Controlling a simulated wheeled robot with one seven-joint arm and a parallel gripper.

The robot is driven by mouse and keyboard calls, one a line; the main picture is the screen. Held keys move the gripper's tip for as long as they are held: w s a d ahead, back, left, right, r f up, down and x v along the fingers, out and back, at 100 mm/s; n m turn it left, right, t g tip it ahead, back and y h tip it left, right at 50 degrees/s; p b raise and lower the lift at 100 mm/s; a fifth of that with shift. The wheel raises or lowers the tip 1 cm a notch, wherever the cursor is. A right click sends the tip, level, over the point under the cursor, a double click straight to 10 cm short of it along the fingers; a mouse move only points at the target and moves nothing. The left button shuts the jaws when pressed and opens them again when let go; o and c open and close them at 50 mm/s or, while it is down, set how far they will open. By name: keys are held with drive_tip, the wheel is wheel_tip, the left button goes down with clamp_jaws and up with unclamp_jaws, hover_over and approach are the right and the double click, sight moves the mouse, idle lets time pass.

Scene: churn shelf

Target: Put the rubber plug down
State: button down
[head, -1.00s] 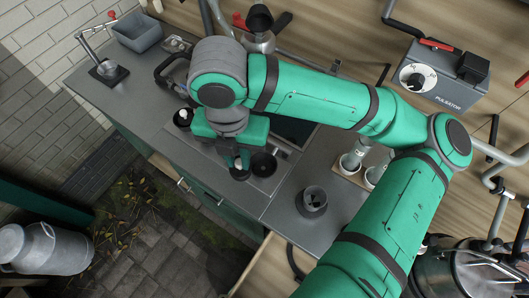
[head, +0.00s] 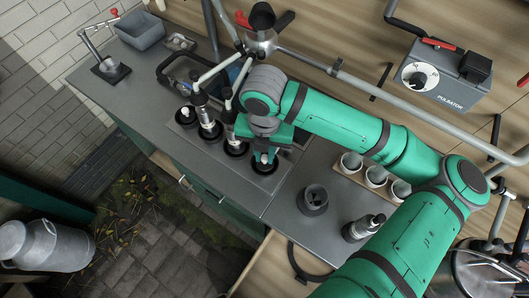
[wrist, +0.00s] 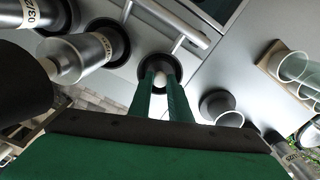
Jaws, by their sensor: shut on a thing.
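My gripper (head: 267,152) points down over the rightmost black ring (head: 258,171) in the row on the grey counter. In the wrist view its two green fingers (wrist: 163,88) are shut on a small pale rubber plug (wrist: 160,79). The plug lines up with the opening of that black ring (wrist: 147,64). I cannot tell how far the plug is in, or whether it touches the ring. In the head view the plug (head: 264,158) shows only as a small pale spot between the fingertips.
Metal cups stand in other black rings (head: 210,131) just left of my gripper, with pipes above. A grey cup (head: 314,198) stands to the right. A wooden holder (head: 358,176) with several pale cups and a metal cylinder (head: 363,228) are further right.

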sight(265, 158)
drive_tip(key=shift+f, duration=0.2)
drive_tip(key=c, duration=1.6)
unclamp_jaws()
drive_tip(key=shift+c, duration=0.2)
drive_tip(key=shift+r, duration=0.1)
wheel_tip(265, 158, up, 12)
drive_tip(key=shift+a, duration=0.1)
